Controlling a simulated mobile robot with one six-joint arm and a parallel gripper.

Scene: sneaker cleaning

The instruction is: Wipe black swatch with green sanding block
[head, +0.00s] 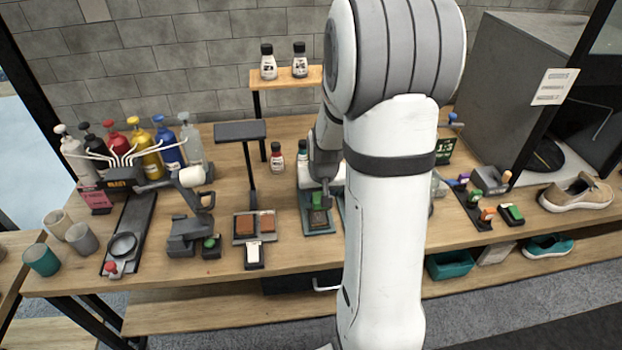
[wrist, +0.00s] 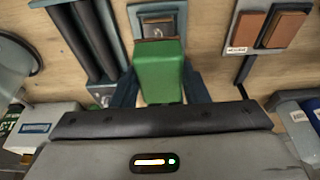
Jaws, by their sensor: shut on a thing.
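The green sanding block (wrist: 160,72) is between the two fingers of my gripper (wrist: 160,88) in the wrist view. In the head view, the block (head: 319,200) shows below my gripper (head: 322,192), over a grey-blue tray (head: 320,231). A dark swatch (wrist: 160,29) lies in this tray, which also shows in the wrist view (wrist: 137,12). The block's brownish far edge is close to the swatch and overlaps it in the picture. The block hides part of the swatch, and I cannot tell whether they touch.
Two brown swatches (head: 267,222) lie on a tray to the left. A small black stand (head: 240,131) rises behind them. Coloured bottles (head: 151,158) stand at the far left. Orange and green blocks (head: 487,216) and a beige shoe (head: 575,193) are to the right. My arm hides the table's middle.

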